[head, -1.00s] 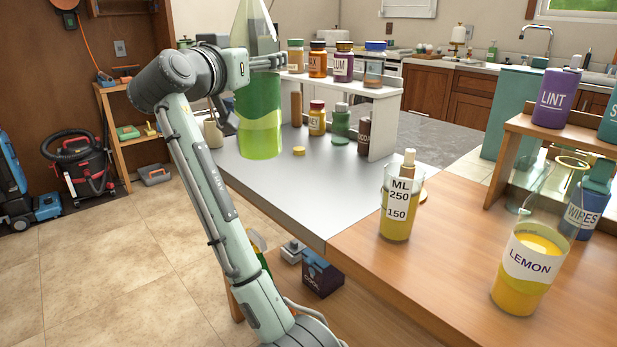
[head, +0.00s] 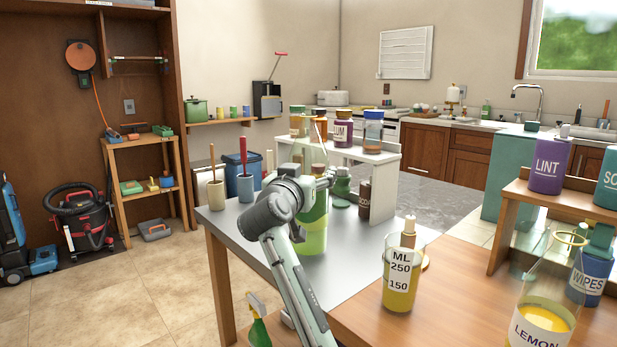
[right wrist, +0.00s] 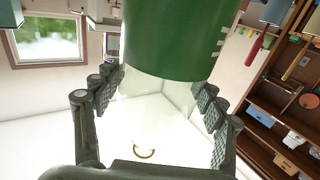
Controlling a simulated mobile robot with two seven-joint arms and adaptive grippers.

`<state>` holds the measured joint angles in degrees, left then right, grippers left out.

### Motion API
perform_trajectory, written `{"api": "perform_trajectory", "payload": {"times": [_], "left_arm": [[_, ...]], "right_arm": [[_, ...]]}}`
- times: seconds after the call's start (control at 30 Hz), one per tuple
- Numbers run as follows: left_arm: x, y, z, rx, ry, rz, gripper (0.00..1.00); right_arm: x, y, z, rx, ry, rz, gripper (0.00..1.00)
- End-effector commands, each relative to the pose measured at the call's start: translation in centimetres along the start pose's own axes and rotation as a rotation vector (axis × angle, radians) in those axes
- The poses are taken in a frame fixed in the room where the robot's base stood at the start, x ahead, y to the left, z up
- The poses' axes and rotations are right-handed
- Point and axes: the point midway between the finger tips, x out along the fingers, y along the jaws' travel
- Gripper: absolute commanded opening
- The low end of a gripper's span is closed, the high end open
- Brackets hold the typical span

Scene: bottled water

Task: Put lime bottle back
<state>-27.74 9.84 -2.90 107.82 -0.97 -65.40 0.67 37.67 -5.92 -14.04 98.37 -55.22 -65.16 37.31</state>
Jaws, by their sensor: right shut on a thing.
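The lime bottle (head: 313,240), clear with a green band and yellow-green liquid, is upright over the grey metal tabletop (head: 247,238) near the white shelf. I cannot tell whether its base touches the top. My right gripper (head: 322,180) is shut on its upper part; my arm hides some of it. In the right wrist view the fingers (right wrist: 160,92) sit on both sides of the clear part, next to the green band (right wrist: 175,40). My left gripper is not in view.
A white shelf (head: 384,187) with several jars stands behind the bottle. A measuring glass (head: 399,285) and a lemon bottle (head: 543,325) stand on the wooden counter to the right. Two cups with handles (head: 216,194) (head: 245,187) stand at the back left. The tabletop's front left is clear.

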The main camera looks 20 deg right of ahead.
Motion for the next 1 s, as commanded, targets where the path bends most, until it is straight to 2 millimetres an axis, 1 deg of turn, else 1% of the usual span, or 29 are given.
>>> {"api": "perform_trajectory", "payload": {"times": [0.1, 0.43, 0.5, 0.53, 0.6, 0.7, 1.0], "left_arm": [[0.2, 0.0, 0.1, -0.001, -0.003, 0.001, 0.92], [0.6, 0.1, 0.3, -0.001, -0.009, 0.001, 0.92], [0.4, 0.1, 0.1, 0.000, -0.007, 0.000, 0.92], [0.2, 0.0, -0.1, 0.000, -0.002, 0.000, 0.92], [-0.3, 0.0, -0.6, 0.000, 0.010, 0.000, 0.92], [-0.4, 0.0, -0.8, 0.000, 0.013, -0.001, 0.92], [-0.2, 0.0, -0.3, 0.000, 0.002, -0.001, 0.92]], "right_arm": [[0.0, 0.1, 0.8, -0.001, 0.006, 0.001, 0.11], [0.0, 0.0, 1.1, 0.002, 0.006, 0.000, 0.11], [0.0, 0.0, 1.2, 0.002, 0.006, 0.000, 0.11], [0.0, 0.0, 1.4, 0.000, 0.002, 0.001, 0.72], [0.0, 0.0, 1.4, 0.000, 0.002, 0.001, 0.81], [0.0, 0.0, 1.4, 0.000, 0.002, 0.001, 0.92], [0.0, 0.0, 1.3, 0.000, 0.002, 0.001, 0.92]]}}
